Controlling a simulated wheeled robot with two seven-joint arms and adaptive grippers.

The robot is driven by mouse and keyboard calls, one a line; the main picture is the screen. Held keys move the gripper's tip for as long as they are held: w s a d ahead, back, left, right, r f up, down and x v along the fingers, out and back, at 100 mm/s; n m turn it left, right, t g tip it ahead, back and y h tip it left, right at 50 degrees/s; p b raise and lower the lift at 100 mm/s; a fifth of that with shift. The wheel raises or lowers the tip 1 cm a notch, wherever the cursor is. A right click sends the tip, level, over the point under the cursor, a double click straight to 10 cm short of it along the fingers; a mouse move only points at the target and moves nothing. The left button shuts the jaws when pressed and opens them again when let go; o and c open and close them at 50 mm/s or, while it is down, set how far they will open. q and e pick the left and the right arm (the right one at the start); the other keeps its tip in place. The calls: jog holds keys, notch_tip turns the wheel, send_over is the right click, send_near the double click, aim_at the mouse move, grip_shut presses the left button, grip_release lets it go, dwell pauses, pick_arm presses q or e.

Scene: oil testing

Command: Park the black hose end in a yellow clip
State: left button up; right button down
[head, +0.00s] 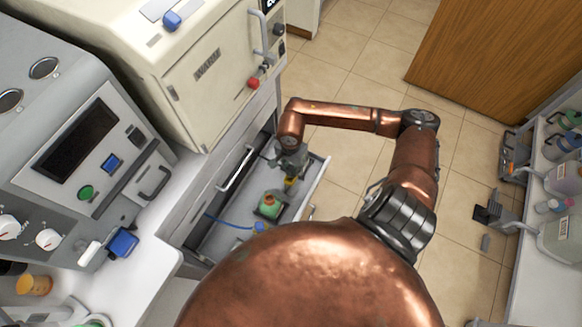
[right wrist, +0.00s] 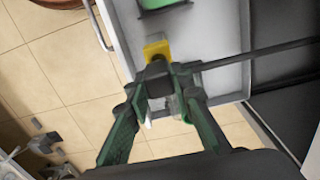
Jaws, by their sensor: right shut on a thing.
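My right gripper (head: 291,160) reaches down into the open drawer in the head view. In the right wrist view its dark green fingers (right wrist: 160,84) close in on the black hose end (right wrist: 156,69), with the black hose (right wrist: 255,52) running off to the right. A yellow clip (right wrist: 157,48) is directly beyond the hose end; in the head view the yellow clip (head: 290,184) shows just below the gripper. The hose end and clip overlap in the picture, and I cannot tell whether it sits inside the clip. My left gripper is out of view.
The drawer (head: 314,188) also holds a green object with an orange top (head: 269,203) and a blue hose (head: 228,221). A cream cabinet (head: 205,100) stands above and left of the drawer. Open tiled floor (head: 345,75) lies to the right.

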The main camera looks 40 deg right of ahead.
pick_arm(q)
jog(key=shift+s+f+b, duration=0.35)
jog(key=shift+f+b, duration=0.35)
jog(key=shift+b, duration=0.05)
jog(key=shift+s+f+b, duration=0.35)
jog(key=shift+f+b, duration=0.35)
pick_arm(e)
jog(key=shift+f, duration=1.65)
jog(key=c, duration=1.6)
grip_release()
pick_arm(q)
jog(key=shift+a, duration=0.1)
pick_arm(e)
notch_tip(320, 180, up, 12)
